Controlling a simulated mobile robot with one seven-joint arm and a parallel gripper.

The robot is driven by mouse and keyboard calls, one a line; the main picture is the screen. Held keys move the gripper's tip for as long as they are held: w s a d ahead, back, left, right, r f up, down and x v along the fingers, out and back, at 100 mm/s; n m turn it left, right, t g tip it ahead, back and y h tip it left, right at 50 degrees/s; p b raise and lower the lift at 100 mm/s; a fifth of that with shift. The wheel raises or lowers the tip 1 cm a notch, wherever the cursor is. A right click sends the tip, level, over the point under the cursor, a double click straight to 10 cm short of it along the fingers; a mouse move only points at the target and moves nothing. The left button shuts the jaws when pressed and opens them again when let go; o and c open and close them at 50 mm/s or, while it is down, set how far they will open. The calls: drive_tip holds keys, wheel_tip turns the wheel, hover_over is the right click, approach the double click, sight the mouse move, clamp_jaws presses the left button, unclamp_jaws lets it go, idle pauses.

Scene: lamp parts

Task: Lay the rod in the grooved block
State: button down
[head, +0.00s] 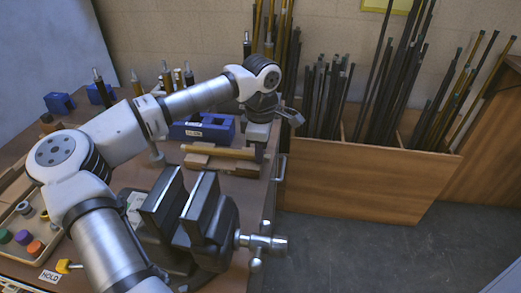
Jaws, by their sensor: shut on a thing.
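The rod (219,152) is a straight tan-gold bar, lying roughly level from left to right. My gripper (259,151) points down at its right end and is shut on it. A brown wooden block (197,161) sits directly below and along the rod and looks like the grooved block. The rod hides part of its top, so I cannot tell whether the rod touches it or is in a groove. A labelled blue block (204,128) stands just behind the rod.
A dark vise (190,222) stands in front of the rod, near the bench's right edge. A wooden bin (350,175) of upright rods stands beyond that edge. A parts tray (22,238) is at left. Several dark-tipped upright pieces stand at the back.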

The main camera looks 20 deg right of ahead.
drive_tip(key=shift+s+f, duration=0.1)
drive_tip(key=shift+f, duration=0.15)
drive_tip(key=c, duration=1.3)
unclamp_jaws()
drive_tip(key=shift+s, duration=0.1)
drive_tip(key=shift+c, duration=0.2)
